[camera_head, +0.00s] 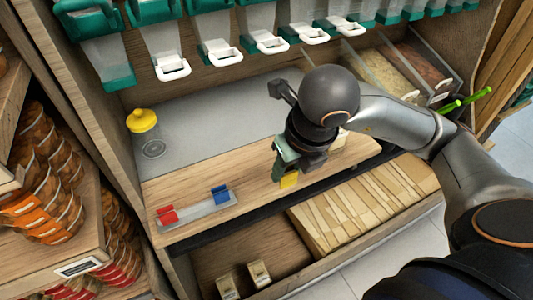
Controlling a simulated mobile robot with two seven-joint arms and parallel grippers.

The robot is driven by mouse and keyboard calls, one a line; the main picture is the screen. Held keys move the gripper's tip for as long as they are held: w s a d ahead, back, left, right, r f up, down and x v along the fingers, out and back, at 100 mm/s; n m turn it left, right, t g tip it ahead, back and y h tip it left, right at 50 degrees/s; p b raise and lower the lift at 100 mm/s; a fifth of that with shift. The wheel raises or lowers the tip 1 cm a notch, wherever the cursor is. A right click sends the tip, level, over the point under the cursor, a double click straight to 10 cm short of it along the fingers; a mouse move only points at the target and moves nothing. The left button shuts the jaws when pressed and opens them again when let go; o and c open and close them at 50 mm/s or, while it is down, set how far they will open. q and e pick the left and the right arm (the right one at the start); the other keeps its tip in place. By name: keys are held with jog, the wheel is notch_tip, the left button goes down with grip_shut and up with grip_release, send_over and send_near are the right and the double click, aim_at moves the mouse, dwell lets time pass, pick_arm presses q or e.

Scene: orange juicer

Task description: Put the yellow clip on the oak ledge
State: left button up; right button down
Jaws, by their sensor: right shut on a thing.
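My right gripper (287,171) reaches in from the right and points down over the oak ledge (245,172). It is shut on the yellow clip (289,182), which shows just below the fingertips, at the ledge's front part. I cannot tell whether the clip touches the wood. The fingers hide part of the clip. My left gripper is not in view.
A clear tray (205,211) with a red clip (167,215) and a blue clip (220,194) lies on the ledge's left part. Dispensers with white handles (220,52) hang above. The ledge between tray and gripper is clear.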

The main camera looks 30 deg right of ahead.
jog(key=w+f+b, duration=0.1)
jog(key=w+f, duration=0.1)
jog(key=w, duration=0.1)
jog(key=w+f, duration=0.3)
jog(key=w, duration=0.1)
jog(key=w+d+f+b, duration=0.1)
jog(key=w+f, duration=0.1)
jog(key=w, duration=0.1)
jog(key=shift+w+f+b, duration=0.25)
jog(key=shift+f+b, duration=0.05)
jog(key=shift+f, duration=0.05)
jog(key=shift+w+f, duration=0.4)
jog(key=shift+w, duration=0.05)
jog(key=shift+w+f, duration=0.15)
jog(key=shift+f, duration=0.05)
jog(key=x, duration=0.1)
jog(key=b+x, duration=0.1)
jog(key=x, duration=0.1)
jog(key=shift+s+f, duration=0.3)
